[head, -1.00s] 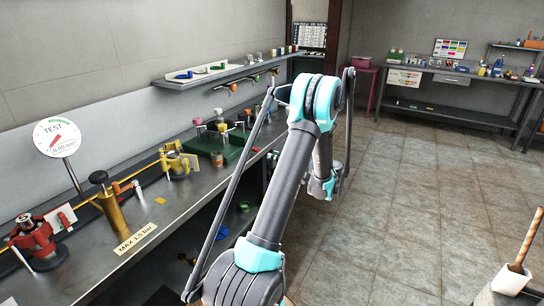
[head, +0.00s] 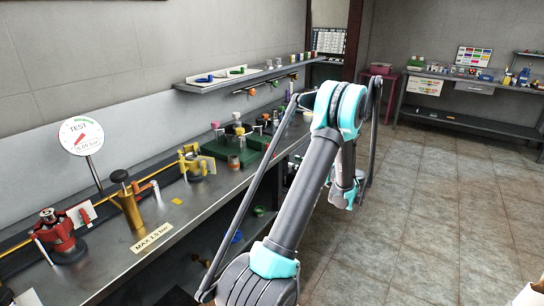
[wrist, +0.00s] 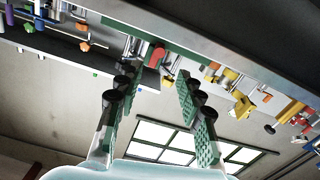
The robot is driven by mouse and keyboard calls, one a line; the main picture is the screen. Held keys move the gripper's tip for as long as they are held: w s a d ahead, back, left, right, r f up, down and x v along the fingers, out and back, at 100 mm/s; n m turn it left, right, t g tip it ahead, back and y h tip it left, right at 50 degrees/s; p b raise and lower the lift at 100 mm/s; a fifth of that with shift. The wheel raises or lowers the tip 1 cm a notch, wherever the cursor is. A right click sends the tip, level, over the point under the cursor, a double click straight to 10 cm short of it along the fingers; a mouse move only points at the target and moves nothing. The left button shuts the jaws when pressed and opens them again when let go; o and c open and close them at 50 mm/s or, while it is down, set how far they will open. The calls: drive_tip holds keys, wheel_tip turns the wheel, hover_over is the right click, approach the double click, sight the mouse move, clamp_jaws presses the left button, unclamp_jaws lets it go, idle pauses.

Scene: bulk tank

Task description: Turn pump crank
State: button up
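No part is clearly recognisable as the pump crank. In the head view, a brass cylinder (head: 131,210) with a dark knob (head: 120,176) stands upright at the bench front, behind a "MAX 1.5 bar" label (head: 151,237). A round TEST gauge (head: 82,136) stands on a post behind it. My gripper is not clear in the head view. In the wrist view, my gripper (wrist: 157,75) is open and empty, its two fingers apart, away from the yellow and red fittings.
The workbench (head: 205,205) runs along the left wall, with green trays (head: 222,152) farther back. A wall shelf (head: 250,77) holds small parts above it. A second bench (head: 470,118) stands at the far right. The tiled floor (head: 440,215) is open.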

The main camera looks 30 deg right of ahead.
sight(272, 155)
drive_tip(key=x, duration=1.3)
drive_tip(key=shift+w, duration=0.15)
drive_tip(key=shift+c, duration=0.6)
clamp_jaws()
